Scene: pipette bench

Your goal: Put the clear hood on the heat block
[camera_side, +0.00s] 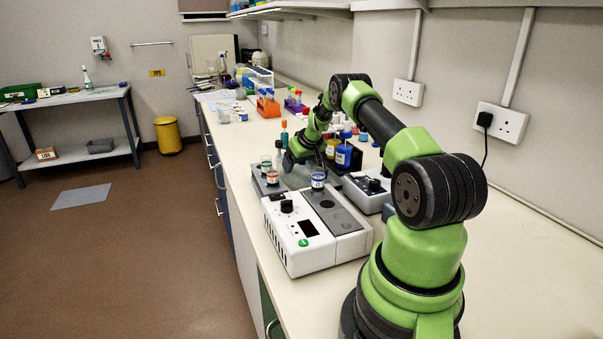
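A white instrument (316,243) with a black knob, a dark display and a green button stands at the front of the bench. Its dark grey top has round wells, and it looks like the heat block. My gripper (287,162) is beyond it, pointing down to the left near the small jars. It is small and dark here, so its fingers and anything between them cannot be made out. I cannot pick out the clear hood in this view.
Small jars with blue (318,180), orange (272,178) and green (266,162) labels stand at the instrument's far side. A second knobbed device (368,191) stands to the right. Bottles, including a blue one (343,156), and racks crowd the bench behind.

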